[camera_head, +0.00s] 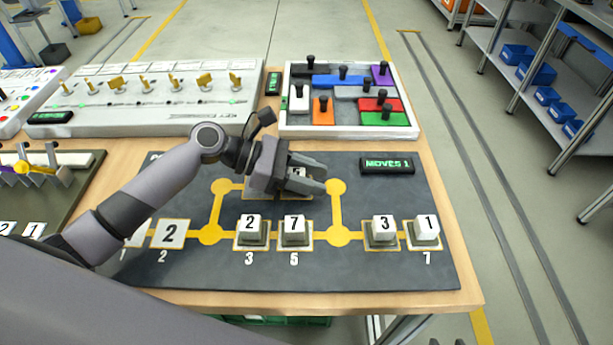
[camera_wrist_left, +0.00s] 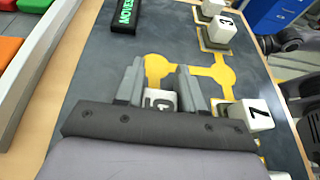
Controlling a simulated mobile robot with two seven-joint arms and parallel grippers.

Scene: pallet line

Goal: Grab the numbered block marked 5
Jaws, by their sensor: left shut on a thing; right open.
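My left gripper (camera_head: 308,178) is over the upper middle slot of the dark track board (camera_head: 300,270). It is shut on a white numbered block (camera_head: 299,171), whose mark looks like a 5 and is partly covered by the fingers. In the left wrist view the block (camera_wrist_left: 160,100) sits between the two fingers (camera_wrist_left: 162,88), its number partly hidden. I cannot tell whether it is lifted off its slot. Blocks marked 2 (camera_head: 250,228), 7 (camera_head: 294,228), 3 (camera_head: 381,228) and 1 (camera_head: 426,227) stand along the lower row.
A green-lit display reading MOVES 1 (camera_head: 387,165) lies right of the gripper. A tray of coloured sliding pieces (camera_head: 345,130) and a panel with keys (camera_head: 190,122) stand behind. Yellow track lines and round nodes (camera_head: 338,235) between the slots are bare.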

